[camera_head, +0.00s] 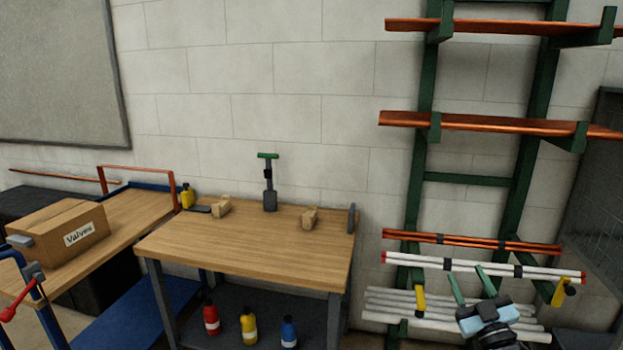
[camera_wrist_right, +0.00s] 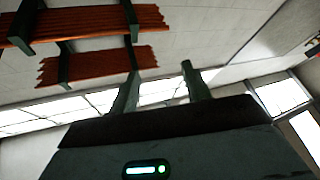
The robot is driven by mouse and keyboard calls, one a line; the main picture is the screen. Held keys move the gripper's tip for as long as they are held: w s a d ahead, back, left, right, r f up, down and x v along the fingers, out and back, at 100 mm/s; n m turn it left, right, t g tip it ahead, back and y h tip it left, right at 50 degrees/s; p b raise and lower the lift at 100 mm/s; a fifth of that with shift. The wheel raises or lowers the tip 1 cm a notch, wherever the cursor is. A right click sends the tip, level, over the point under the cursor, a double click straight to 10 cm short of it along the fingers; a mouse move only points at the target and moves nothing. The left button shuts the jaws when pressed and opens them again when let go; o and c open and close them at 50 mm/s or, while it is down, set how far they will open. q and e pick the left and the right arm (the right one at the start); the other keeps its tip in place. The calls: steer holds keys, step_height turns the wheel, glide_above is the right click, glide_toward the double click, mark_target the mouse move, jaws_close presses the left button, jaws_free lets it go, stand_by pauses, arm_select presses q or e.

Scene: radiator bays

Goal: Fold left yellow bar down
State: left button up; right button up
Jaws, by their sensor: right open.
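The left yellow bar (camera_head: 420,300) is on the green rack, near the left end of the white pipes with red ends (camera_head: 450,264). It stands roughly upright, in front of the lower grey-white pipes. A second yellow bar (camera_head: 560,293) is at the right end of the pipes and leans. My right gripper (camera_head: 466,271) is open and empty, to the right of the left yellow bar and apart from it, with its fingers pointing up in the picture. Its two green fingers also show spread in the right wrist view (camera_wrist_right: 160,68). My left gripper is not in view.
A wooden workbench (camera_head: 240,246) with several bottles beneath stands left of the rack. A box marked Valves (camera_head: 65,230) is at far left. Bare wall shows between bench and rack.

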steer(key=w+d+f+m+g+h, duration=0.1)
steer(key=d+f+m+g+h, duration=0.3)
steer(key=f+g, duration=0.5)
steer(key=s+a+f+n, duration=0.1)
steer(key=s+a+f, duration=0.4)
steer(key=s+f, duration=0.6)
steer(key=s+a+f+g+y, duration=0.1)
steer(key=s+a+f, duration=0.2)
steer(key=s+f, duration=0.3)
steer(key=s+a+f+g+y, duration=0.1)
steer(key=s+a+f, duration=0.35)
steer(key=s, duration=0.35)
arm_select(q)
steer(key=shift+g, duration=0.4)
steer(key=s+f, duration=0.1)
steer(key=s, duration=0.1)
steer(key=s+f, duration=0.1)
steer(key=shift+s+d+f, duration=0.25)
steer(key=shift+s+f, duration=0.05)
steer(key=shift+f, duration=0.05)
arm_select(e)
steer(key=s+a+f+g, duration=0.1)
steer(key=s+a, duration=0.1)
steer(key=s, duration=0.8)
steer(key=s+a+f+m+g, duration=0.1)
steer(key=s+a, duration=0.2)
steer(key=s, duration=0.7)
steer(key=shift+s+a+g+y, duration=0.25)
steer(key=shift+a+g+y, duration=0.1)
steer(key=shift+g+y, duration=0.05)
